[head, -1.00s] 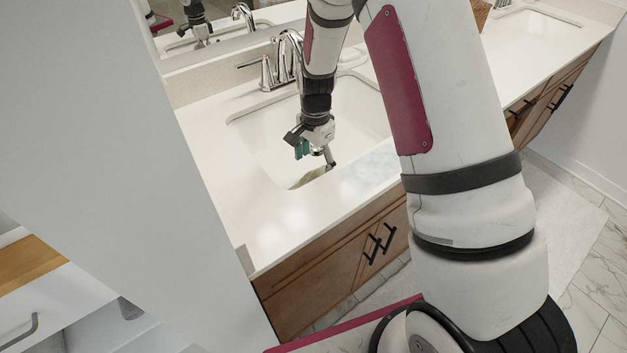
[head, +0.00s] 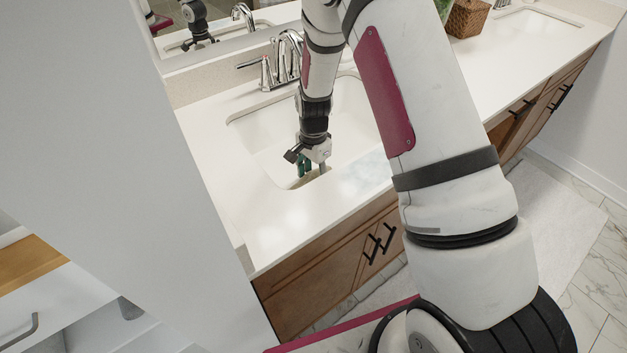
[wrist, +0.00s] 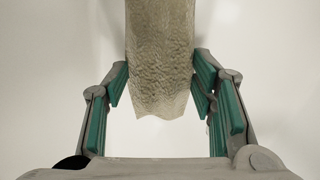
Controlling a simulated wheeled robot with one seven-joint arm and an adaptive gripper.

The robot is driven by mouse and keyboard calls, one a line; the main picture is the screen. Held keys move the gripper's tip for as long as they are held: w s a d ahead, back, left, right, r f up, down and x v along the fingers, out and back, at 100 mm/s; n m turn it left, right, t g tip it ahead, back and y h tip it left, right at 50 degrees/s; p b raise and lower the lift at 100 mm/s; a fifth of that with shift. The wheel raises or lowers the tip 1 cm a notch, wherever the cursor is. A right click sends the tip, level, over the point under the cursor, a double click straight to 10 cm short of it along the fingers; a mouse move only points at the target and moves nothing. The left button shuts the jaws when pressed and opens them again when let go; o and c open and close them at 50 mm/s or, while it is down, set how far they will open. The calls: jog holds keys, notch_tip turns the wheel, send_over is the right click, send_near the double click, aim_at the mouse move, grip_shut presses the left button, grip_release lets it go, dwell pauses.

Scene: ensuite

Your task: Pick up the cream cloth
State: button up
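The cream cloth (wrist: 160,55) shows in the wrist view as a textured beige strip, running from the top edge down between my fingers. It lies in the white sink basin (head: 262,137); in the head view only a small part shows near my fingertips. My gripper (head: 312,172) points down into the front part of the basin. In the wrist view my gripper (wrist: 162,82) is open, with green-padded fingers on either side of the cloth's near end.
A chrome faucet (head: 284,62) stands behind the basin, close to my forearm. The white counter (head: 290,225) surrounds the basin, and its front rim is near my gripper. A mirror (head: 225,30) is behind. A wicker basket (head: 468,18) stands farther right.

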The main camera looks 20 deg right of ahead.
aim_at(314, 177)
dwell(0.3)
notch_tip(314, 177, up, 10)
dwell(0.5)
